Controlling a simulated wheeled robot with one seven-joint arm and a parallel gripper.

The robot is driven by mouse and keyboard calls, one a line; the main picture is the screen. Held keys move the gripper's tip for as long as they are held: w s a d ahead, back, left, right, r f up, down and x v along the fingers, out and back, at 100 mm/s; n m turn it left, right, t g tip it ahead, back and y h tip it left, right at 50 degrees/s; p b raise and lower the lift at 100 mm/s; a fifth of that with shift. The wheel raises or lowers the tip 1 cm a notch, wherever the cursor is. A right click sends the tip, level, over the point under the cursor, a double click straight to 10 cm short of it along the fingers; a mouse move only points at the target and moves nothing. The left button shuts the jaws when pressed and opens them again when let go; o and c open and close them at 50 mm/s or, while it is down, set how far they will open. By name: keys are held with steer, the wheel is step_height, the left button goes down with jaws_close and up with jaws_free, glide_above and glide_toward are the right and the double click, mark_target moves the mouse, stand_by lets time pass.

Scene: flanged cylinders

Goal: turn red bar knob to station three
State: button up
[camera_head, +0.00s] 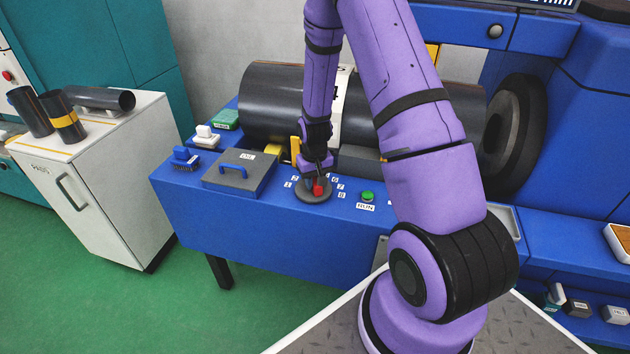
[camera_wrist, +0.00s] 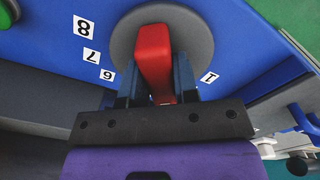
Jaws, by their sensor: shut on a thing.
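The red bar knob (camera_wrist: 153,58) stands on a grey round dial (camera_wrist: 195,32) on the blue bench; in the head view the red knob (camera_head: 319,187) shows on its dial (camera_head: 313,196). My gripper (camera_wrist: 155,85) is shut on the knob, with a blue-grey finger on each side of the bar. In the wrist view the labels 8, 7 and 6 lie left of the dial and a 1 lies to its right. In the head view labels 1 and 2 show left of the dial and 6, 7 and 8 to its right. The label three is not readable in either view.
A green button (camera_head: 367,196) with a label sits right of the dial. A grey box with a blue handle (camera_head: 240,172) stands left of it. A large dark cylinder (camera_head: 272,100) lies behind. A white cabinet (camera_head: 100,180) with dark cylinders on top stands at the left.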

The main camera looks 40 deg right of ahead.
mark_target(315, 179)
stand_by(0.3)
steer(key=o, duration=0.9)
steer(key=shift+r, duration=0.15)
step_height(315, 179, up, 10)
steer(key=shift+r, duration=0.25)
stand_by(0.4)
